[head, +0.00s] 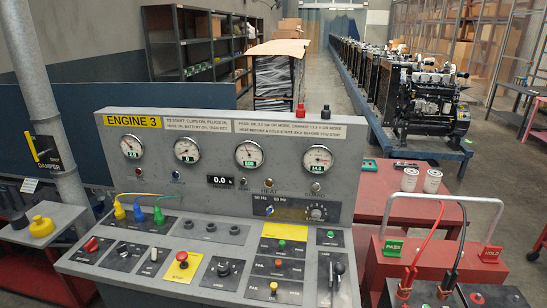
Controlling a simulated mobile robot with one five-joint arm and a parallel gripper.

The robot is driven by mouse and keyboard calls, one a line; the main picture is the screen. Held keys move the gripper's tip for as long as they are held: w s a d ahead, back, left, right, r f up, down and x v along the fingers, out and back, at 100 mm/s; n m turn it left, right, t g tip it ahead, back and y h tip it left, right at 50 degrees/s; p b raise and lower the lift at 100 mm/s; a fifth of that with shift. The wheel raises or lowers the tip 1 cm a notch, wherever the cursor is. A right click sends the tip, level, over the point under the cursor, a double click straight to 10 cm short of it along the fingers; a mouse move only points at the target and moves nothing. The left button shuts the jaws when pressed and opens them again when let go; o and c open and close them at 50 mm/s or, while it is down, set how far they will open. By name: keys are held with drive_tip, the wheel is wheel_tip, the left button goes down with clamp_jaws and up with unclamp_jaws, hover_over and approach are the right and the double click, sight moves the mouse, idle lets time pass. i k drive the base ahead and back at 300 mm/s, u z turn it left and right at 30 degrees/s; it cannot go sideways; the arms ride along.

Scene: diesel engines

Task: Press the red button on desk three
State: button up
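The desk labelled ENGINE 3 (133,121) fills the middle of the head view, a grey console with a sloped top. A red mushroom button (182,258) sits on a yellow plate in the lower left middle of the slope. A red handle or switch (91,244) is at the left end of the slope. My gripper is not in view.
A lever (338,270) stands at the slope's right. Yellow, blue and green plugs (138,212) with leads stand at the upper left. A red cart (432,262) with PASS and HOLD signs and cables is close on the right. A pipe (40,90) rises at left.

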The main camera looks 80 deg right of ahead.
sight(181, 255)
drive_tip(key=u, duration=0.15)
drive_tip(key=k, duration=0.1)
drive_tip(key=u, duration=0.85)
drive_tip(key=i, duration=1.05)
drive_tip(key=z, duration=3.55)
drive_tip(key=i, duration=0.55)
drive_tip(key=z, duration=0.1)
